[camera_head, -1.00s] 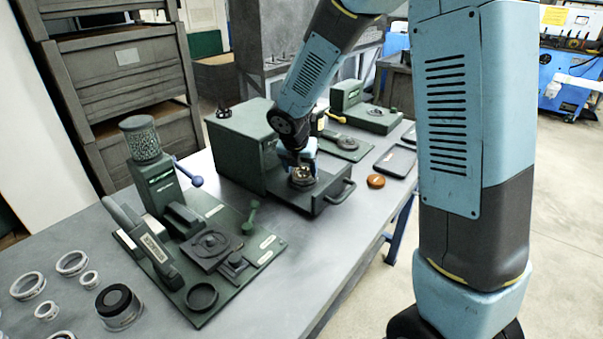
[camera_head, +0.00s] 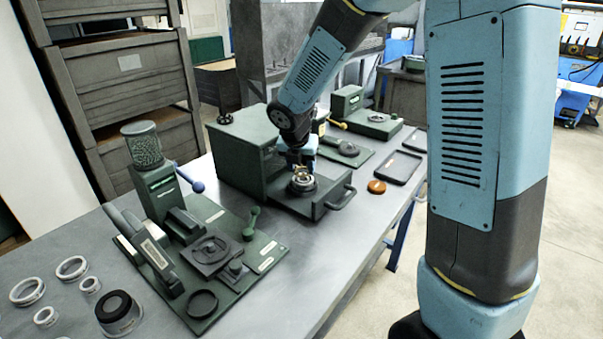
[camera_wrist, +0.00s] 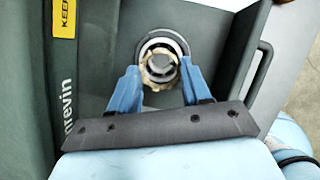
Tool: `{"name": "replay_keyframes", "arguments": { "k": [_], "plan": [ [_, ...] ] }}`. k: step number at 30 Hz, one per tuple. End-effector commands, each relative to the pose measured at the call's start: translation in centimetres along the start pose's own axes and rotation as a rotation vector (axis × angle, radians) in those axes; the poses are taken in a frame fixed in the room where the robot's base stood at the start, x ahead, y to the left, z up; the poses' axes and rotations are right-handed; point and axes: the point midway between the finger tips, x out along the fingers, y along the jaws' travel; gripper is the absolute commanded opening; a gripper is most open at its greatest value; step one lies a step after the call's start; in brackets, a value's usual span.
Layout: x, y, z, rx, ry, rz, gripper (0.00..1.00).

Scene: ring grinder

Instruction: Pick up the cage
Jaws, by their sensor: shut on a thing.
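The cage, a small brass-coloured ring with a notched edge (camera_wrist: 158,79), sits between the two blue fingertips of my gripper (camera_wrist: 160,67) in the wrist view. My gripper is shut on it from both sides. In the head view the cage (camera_head: 303,174) shows just under my gripper (camera_head: 300,157), over the round seat on the drawer plate of the green box machine (camera_head: 240,150). Pale and dark rings of the seat show behind the cage in the wrist view. I cannot tell whether the cage is clear of the seat.
The drawer handle (camera_head: 342,197) sticks out at the front right. An orange-brown disc (camera_head: 377,187) and a dark tray (camera_head: 398,167) lie to the right. A green press station (camera_head: 205,255) and several loose rings (camera_head: 73,267) stand left. The bench front is clear.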

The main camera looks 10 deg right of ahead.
Motion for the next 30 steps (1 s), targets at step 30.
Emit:
{"name": "replay_keyframes", "arguments": {
  "k": [30],
  "plan": [
    [-13.6,-7.9,-6.2,0.0,0.0,0.001,0.16]
  ]
}}
